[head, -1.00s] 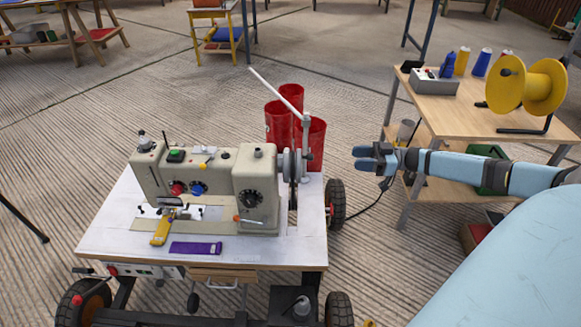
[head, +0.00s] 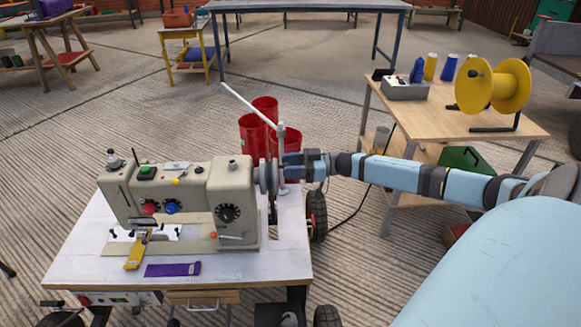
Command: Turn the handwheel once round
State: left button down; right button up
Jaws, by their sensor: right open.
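The handwheel (head: 264,178) is a grey disc on the right end of the beige sewing machine (head: 222,205), seen nearly edge-on. My right gripper (head: 290,167) is open and comes in from the right, level with the wheel. Its blue fingertips are close to the wheel's right side, beside and partly behind a thin grey post (head: 281,145). I cannot tell whether they touch the wheel. My left gripper is not in view.
The machine stands on a white-topped wheeled cart (head: 80,245). Red cylinders (head: 252,130) stand behind the wheel. A wooden table (head: 440,125) with a yellow spool (head: 478,88) is on the right. A purple strip (head: 172,269) lies on the cart's front.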

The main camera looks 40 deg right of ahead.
grip_shut()
